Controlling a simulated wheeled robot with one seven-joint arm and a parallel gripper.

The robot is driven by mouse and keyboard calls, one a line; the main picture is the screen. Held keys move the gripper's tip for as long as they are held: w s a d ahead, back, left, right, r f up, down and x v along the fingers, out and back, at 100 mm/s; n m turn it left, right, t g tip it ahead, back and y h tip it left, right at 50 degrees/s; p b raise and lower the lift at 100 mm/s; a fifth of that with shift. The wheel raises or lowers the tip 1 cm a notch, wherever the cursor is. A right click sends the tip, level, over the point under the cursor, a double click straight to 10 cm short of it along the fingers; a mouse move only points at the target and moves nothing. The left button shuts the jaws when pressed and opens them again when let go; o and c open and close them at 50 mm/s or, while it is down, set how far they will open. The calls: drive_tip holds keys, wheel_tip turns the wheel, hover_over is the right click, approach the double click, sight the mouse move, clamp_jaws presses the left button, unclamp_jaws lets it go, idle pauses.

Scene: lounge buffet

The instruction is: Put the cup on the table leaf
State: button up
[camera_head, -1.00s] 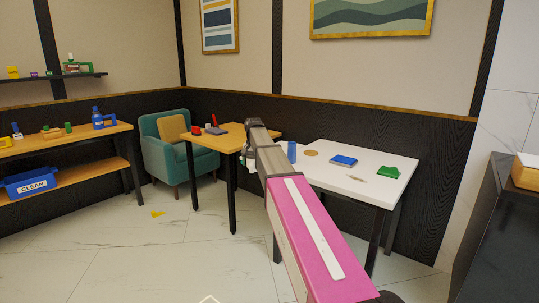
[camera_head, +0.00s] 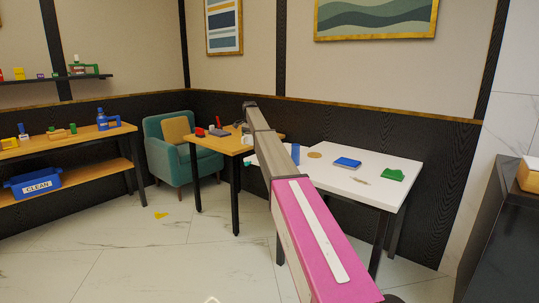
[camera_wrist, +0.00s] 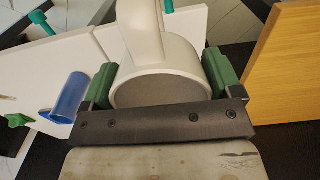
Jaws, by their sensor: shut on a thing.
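The white cup (camera_wrist: 165,68) is held between the green fingers of my gripper (camera_wrist: 158,82), its round rim facing the wrist camera. In the head view a small part of the cup (camera_head: 247,140) shows beside the end of my arm, which hides most of the gripper. The white table (camera_head: 345,182) stands right of the arm. A white panel past a seam, which looks like the table leaf (camera_wrist: 115,38), lies partly behind the cup in the wrist view. A teal piece shows at its edge. I cannot tell any contact between cup and panel.
A blue cylinder (camera_head: 295,154), a round tan disc (camera_head: 314,155), a blue block (camera_head: 347,163) and a green item (camera_head: 393,175) are on the white table. A wooden table (camera_head: 218,142) with small objects stands close left. A teal armchair (camera_head: 170,155) is behind it.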

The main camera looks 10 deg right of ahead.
drive_tip(key=w+d+f, duration=0.1)
drive_tip(key=d+f, duration=0.1)
drive_tip(key=d, duration=0.1)
drive_tip(key=w+d+f, duration=0.2)
drive_tip(key=d, duration=0.1)
drive_tip(key=w+d+f, duration=0.1)
drive_tip(key=d+f, duration=0.1)
drive_tip(key=d, duration=0.1)
drive_tip(key=shift+w+d+f, duration=0.25)
drive_tip(key=shift+w+d, duration=0.1)
drive_tip(key=shift+d, duration=0.05)
drive_tip(key=shift+f, duration=2)
drive_tip(key=o, duration=0.8)
drive_tip(key=shift+f, duration=0.15)
wheel_tip(320, 180, up, 12)
drive_tip(key=shift+r, duration=0.15)
drive_tip(key=shift+s, duration=0.1)
